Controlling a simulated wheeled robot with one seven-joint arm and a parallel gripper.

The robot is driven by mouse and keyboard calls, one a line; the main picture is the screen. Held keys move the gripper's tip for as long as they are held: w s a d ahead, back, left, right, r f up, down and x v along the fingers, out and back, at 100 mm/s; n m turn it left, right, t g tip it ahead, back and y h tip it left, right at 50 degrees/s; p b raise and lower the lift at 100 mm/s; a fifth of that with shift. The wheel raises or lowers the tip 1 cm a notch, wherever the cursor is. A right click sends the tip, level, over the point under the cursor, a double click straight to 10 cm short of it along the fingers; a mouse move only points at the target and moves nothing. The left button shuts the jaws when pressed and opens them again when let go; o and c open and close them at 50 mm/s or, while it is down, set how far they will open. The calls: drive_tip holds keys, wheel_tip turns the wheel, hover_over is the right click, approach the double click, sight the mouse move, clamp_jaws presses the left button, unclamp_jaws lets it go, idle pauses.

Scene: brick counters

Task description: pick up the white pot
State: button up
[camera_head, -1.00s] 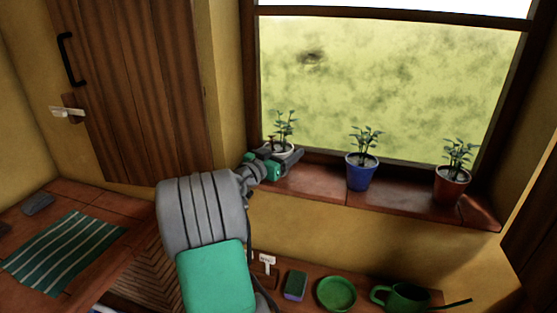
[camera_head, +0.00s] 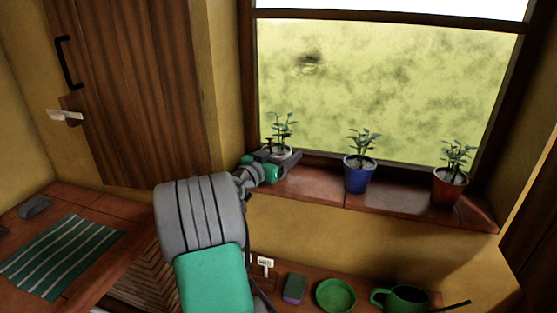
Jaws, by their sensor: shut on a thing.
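The white pot (camera_head: 283,152) with a leafy green plant stands at the left end of the brick window sill. Only its rim and upper part show; the rest is hidden behind my gripper (camera_head: 285,158). My gripper reaches in from the lower left and is shut on the white pot. The pot looks upright. I cannot tell whether its base touches the sill.
A blue pot (camera_head: 358,178) and a red-brown pot (camera_head: 449,189) with plants stand further right on the sill (camera_head: 310,183). A wooden cabinet (camera_head: 135,90) hangs at left.

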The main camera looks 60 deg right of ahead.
drive_tip(key=shift+r, duration=0.15)
drive_tip(key=shift+r, duration=0.5)
drive_tip(key=a+r, duration=0.1)
drive_tip(key=r, duration=0.1)
drive_tip(key=s+a+r+b, duration=0.1)
drive_tip(key=r, duration=0.1)
drive_tip(key=a+r, duration=0.2)
drive_tip(key=r, duration=0.1)
drive_tip(key=shift+s+r+b, duration=0.1)
drive_tip(key=shift+s+b, duration=0.15)
drive_tip(key=shift+b, duration=0.05)
drive_tip(key=s+a+r+b, duration=0.1)
drive_tip(key=s+a+r, duration=0.2)
drive_tip(key=a, duration=0.6)
drive_tip(key=shift+s+r+b, duration=0.2)
drive_tip(key=shift+r+b, duration=0.1)
drive_tip(key=shift+r, duration=0.55)
drive_tip(key=shift+a, duration=0.1)
